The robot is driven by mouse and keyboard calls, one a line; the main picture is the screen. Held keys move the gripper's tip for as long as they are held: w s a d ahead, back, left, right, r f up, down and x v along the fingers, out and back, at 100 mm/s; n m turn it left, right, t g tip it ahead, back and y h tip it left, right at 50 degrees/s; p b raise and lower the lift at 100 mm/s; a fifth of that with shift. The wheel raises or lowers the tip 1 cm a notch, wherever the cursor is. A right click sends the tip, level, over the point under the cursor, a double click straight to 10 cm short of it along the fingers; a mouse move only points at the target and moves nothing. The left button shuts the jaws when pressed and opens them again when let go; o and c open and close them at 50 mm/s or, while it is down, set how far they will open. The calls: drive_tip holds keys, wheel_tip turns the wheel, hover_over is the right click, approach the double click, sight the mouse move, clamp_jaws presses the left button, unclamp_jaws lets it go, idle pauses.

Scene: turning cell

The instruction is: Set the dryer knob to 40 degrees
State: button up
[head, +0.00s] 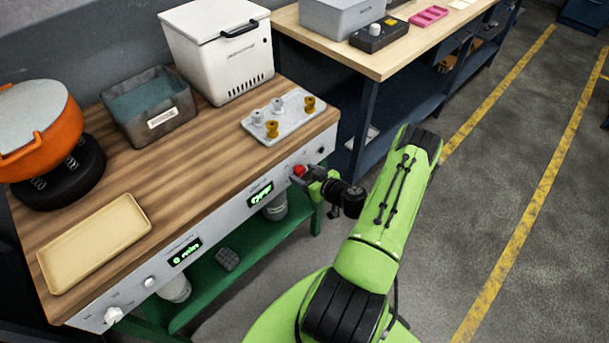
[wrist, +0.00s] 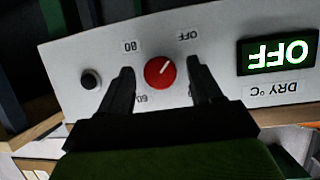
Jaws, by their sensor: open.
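The dryer knob (wrist: 160,73) is red with a white pointer line, on a pale front panel (wrist: 215,35). The wrist view shows the panel upside down. The pointer aims toward the OFF label (wrist: 187,36). The 80 label (wrist: 131,46) and the 60 label are readable; another label is mostly hidden by the right finger. In the head view the knob (head: 299,170) is at the bench front. My gripper (wrist: 160,68) is open, its fingers on either side of the knob, with gaps visible.
A small black button (wrist: 91,79) sits left of the knob in the wrist view. On the bench are a grey tray with small pegs (head: 290,128), a white lidded box (head: 220,60), a grey bin (head: 140,125) and an orange pot (head: 62,130). Floor to the right is clear.

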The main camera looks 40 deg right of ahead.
drive_tip(key=shift+w+f, duration=0.1)
drive_tip(key=shift+w, duration=0.2)
drive_tip(key=shift+c, duration=0.3)
drive_tip(key=c, duration=1)
